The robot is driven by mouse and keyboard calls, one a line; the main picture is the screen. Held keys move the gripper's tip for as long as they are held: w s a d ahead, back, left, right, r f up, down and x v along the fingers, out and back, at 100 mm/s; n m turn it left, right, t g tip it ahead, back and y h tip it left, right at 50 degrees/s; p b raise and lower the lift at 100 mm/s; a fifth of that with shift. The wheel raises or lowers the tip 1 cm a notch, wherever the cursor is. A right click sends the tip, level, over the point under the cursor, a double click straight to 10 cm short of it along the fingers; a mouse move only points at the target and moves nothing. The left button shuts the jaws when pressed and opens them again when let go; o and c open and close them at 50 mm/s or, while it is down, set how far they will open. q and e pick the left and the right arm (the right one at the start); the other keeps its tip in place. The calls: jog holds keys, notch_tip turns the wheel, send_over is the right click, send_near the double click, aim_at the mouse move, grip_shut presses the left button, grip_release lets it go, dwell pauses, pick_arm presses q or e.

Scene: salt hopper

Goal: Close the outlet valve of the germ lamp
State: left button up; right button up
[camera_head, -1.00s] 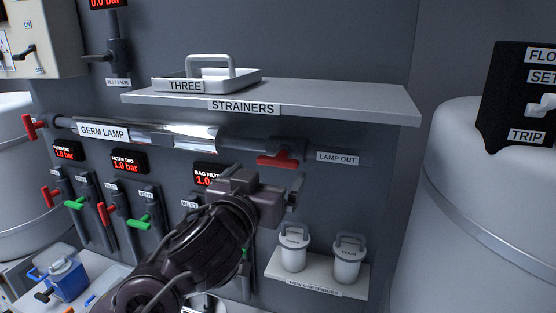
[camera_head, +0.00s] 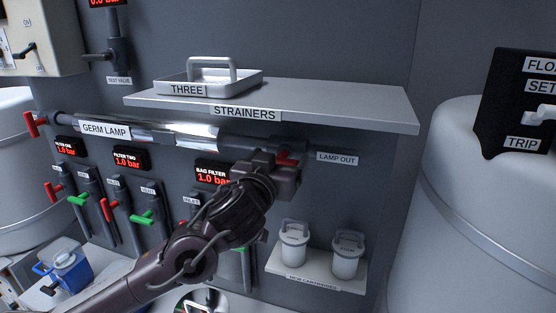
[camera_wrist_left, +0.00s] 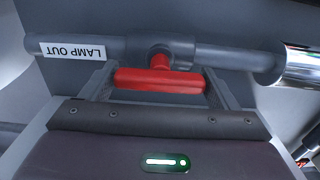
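The germ lamp (camera_head: 197,133) is a shiny horizontal tube on the grey wall panel, under the strainer shelf. Its outlet valve has a red bar handle (camera_head: 285,155), beside the LAMP OUT label (camera_head: 338,157). My left gripper (camera_head: 290,162) is up at this handle and hides most of it in the head view. In the left wrist view, the red handle (camera_wrist_left: 160,81) lies roughly parallel to the pipe, between the two spread fingers. A finger stands close to each end of it; whether they touch it I cannot tell. My right gripper is not in view.
The strainer shelf (camera_head: 365,111) juts out just above my left gripper, with a tray (camera_head: 243,84) on it. Two white cartridges stand on a small shelf (camera_head: 310,274) below. Several red and green valve handles sit at lower left. A large tank (camera_head: 455,220) stands at right.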

pick_arm(q)
jog(key=c, duration=0.6)
jog(key=shift+o, duration=0.2)
